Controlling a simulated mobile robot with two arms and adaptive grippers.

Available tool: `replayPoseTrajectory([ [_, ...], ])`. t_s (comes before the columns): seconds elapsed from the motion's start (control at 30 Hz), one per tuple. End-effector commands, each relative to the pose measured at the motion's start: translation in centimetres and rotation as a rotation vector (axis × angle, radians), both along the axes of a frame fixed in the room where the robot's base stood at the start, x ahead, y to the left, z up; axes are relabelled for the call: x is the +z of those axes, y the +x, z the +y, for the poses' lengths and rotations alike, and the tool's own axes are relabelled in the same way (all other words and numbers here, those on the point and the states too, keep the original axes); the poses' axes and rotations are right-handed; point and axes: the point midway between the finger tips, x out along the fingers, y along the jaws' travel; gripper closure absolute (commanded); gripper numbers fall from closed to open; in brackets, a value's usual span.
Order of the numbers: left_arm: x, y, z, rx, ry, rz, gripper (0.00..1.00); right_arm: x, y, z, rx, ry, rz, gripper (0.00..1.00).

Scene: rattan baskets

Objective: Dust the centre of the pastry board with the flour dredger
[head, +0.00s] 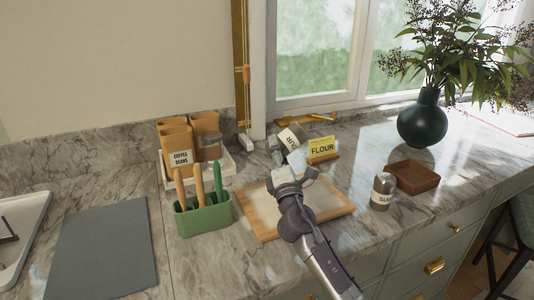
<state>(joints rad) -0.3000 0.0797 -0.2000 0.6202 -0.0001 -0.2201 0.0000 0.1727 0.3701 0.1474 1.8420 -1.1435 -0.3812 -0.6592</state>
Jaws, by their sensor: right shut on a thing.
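The pastry board (259,228) lies on the marble counter, a pale surface in a wooden frame. My right arm covers part of its middle. My right gripper (285,165) is shut on the flour dredger (294,138), a metal can with a white label of which "OUR" can be read. The dredger is tilted and shows above the board's far edge in the picture; its exact height and any flour on the board cannot be made out. My left gripper is not in view.
A yellow FLOUR card (322,149) stands behind the board. To the right are a second labelled shaker (382,191), a brown square tray (417,177) and a dark vase (423,122). A green utensil holder (204,218) stands close left; a grey mat (103,245) lies farther left.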

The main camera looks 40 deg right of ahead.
Motion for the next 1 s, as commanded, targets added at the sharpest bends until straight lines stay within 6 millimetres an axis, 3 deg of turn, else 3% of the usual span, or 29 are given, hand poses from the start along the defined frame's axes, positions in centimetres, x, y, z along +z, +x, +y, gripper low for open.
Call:
replayPoseTrajectory([
  [1.0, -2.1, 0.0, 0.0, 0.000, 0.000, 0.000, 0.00, -0.1, -2.9, -12.0, -0.002, -0.004, 0.000, 0.81],
])
